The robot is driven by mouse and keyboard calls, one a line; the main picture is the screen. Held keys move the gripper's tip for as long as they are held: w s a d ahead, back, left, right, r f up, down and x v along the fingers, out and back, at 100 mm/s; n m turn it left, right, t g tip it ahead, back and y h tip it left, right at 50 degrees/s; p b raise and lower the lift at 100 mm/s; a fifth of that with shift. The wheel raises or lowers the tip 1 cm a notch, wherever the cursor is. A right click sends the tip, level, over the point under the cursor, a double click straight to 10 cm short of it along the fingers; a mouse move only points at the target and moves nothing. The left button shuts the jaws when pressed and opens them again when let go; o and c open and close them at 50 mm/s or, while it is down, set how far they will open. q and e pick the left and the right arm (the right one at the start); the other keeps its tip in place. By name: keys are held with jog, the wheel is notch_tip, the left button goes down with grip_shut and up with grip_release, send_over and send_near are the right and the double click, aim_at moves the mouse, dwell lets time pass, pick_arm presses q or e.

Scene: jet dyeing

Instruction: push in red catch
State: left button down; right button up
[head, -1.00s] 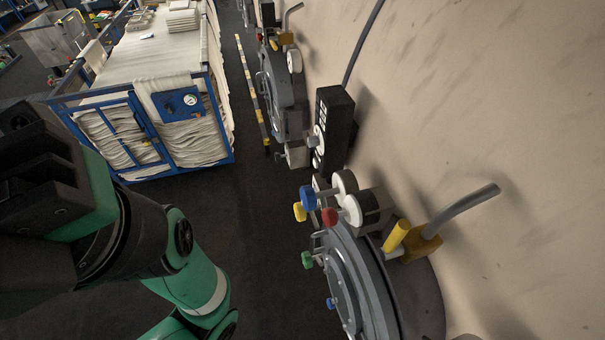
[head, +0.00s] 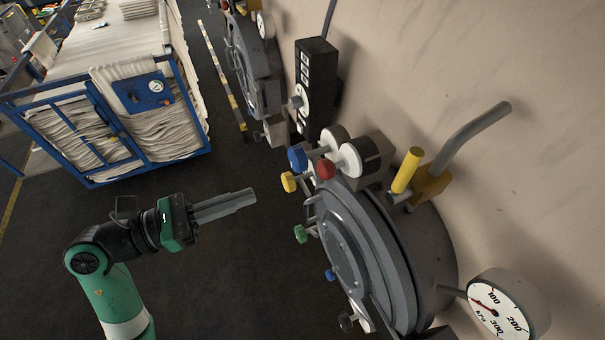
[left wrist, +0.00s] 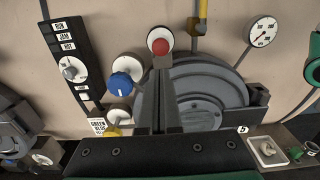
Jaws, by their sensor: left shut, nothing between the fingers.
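The red catch (head: 326,169) is a round red knob on a white disc at the top of the grey round machine door (head: 362,262) in the head view. In the left wrist view the red catch (left wrist: 161,46) shows just beyond the fingertips. My left gripper (head: 254,194) is shut and empty. It points right toward the machine, in front of the door and apart from the knobs. Its long fingers also show in the left wrist view (left wrist: 160,68). My right gripper is not in view.
A yellow-handled valve (head: 407,171) and a pressure gauge (head: 502,306) are on the right. A blue cart of cloth (head: 118,115) stands at left. Dark floor lies between.

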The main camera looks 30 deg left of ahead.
aim_at(319, 171)
pick_arm(q)
jog(key=p+x, duration=0.2)
jog(key=x, duration=1)
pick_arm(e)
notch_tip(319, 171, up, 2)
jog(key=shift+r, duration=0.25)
